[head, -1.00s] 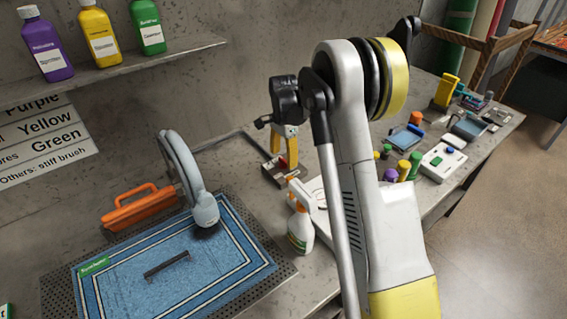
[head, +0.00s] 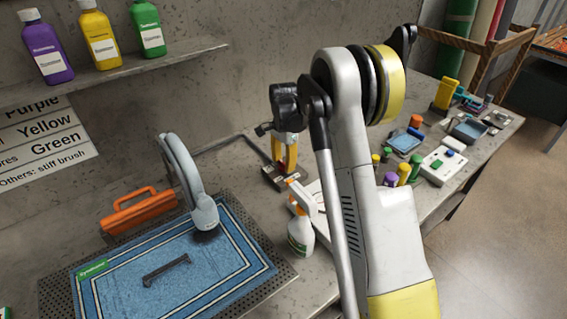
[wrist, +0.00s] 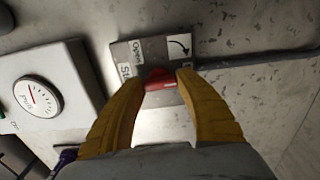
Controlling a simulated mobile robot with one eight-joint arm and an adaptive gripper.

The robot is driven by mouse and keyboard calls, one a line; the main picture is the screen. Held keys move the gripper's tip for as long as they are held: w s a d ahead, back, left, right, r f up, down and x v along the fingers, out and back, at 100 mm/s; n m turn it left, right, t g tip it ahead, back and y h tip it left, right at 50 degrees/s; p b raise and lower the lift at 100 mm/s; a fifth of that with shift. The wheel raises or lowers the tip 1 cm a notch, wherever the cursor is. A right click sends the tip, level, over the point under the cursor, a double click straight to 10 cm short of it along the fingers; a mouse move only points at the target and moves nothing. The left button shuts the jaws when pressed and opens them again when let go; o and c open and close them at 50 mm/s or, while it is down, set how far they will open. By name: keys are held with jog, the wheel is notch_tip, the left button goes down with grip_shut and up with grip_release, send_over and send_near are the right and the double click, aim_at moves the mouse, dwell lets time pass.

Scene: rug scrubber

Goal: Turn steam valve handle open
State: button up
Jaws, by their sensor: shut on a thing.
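The steam valve's red handle (wrist: 160,80) shows in the wrist view, on a metal plate (wrist: 130,55) printed with "Open" and a curved arrow. My gripper (wrist: 160,77), with yellow fingers, is shut on the red handle, one finger on each side. The fingers hide part of the handle and plate. In the head view my gripper (head: 285,166) points down at the valve plate (head: 270,183) on the bench, and the handle is mostly hidden.
A white box with a round gauge (wrist: 38,98) stands left of the plate. A spray bottle (head: 301,232) stands close in front of the valve. A blue rug (head: 130,290) with a grey curved tool (head: 181,170) lies to the left. A dark pipe (wrist: 255,60) runs from the plate.

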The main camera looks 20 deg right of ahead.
jog(key=n, duration=0.8)
jog(key=shift+n, duration=0.4)
jog(key=n, duration=0.4)
jog(key=shift+n, duration=2.2)
jog(key=o, duration=1.2)
